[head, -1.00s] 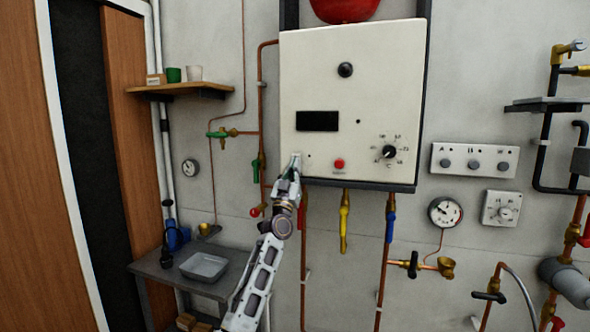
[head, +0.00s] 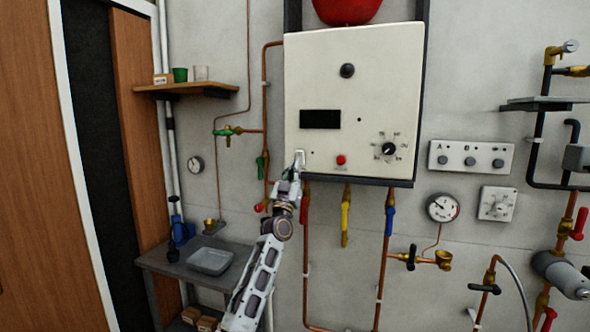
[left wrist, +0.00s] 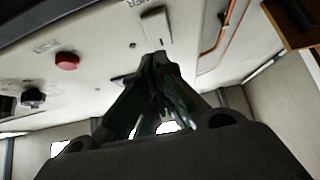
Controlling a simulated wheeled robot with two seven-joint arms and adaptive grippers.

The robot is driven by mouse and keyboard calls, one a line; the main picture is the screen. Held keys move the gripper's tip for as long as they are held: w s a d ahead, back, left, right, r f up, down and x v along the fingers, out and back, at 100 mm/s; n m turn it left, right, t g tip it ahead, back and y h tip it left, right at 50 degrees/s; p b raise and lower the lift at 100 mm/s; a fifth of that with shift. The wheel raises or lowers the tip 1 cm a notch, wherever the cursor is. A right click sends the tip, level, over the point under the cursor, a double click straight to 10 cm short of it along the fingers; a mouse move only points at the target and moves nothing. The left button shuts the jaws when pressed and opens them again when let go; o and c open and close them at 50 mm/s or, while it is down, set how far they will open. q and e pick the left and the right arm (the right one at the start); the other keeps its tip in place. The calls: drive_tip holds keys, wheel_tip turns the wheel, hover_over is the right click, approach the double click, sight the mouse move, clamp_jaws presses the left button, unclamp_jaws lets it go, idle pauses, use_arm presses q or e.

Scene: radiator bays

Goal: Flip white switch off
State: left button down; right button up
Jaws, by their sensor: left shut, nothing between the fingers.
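The white switch (head: 300,157) is a small upright rocker plate at the lower left of the white boiler panel (head: 385,65). It also shows in the left wrist view (left wrist: 157,25), near the top, just beyond the fingertips. My left gripper (head: 293,172) is shut and empty, with its tips just below the switch in the head view. In the left wrist view the closed fingertips (left wrist: 158,62) point at the panel close to the switch plate; I cannot tell if they touch it. Which way the rocker is tilted is too small to tell. My right gripper is not in view.
A red button (head: 341,160) and a black dial (head: 389,149) sit to the right of the switch. A black display (head: 320,119) is above. Copper pipes and a yellow valve handle (head: 345,218) hang below the panel. A grey bench (head: 160,262) stands lower left.

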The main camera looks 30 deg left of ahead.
use_arm(q)
drive_tip(key=s+d+f+b, duration=0.1)
drive_tip(key=s+f+b, duration=0.1)
drive_tip(key=s+f, duration=0.3)
wheel_tip(320, 180, down, 3)
drive_tip(key=shift+s+f, duration=0.1)
drive_tip(key=shift+s, duration=0.1)
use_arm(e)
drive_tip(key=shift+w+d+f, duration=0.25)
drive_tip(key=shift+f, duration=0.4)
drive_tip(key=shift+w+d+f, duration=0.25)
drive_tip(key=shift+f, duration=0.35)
use_arm(q)
drive_tip(key=shift+d, duration=0.1)
drive_tip(key=shift+n, duration=0.3)
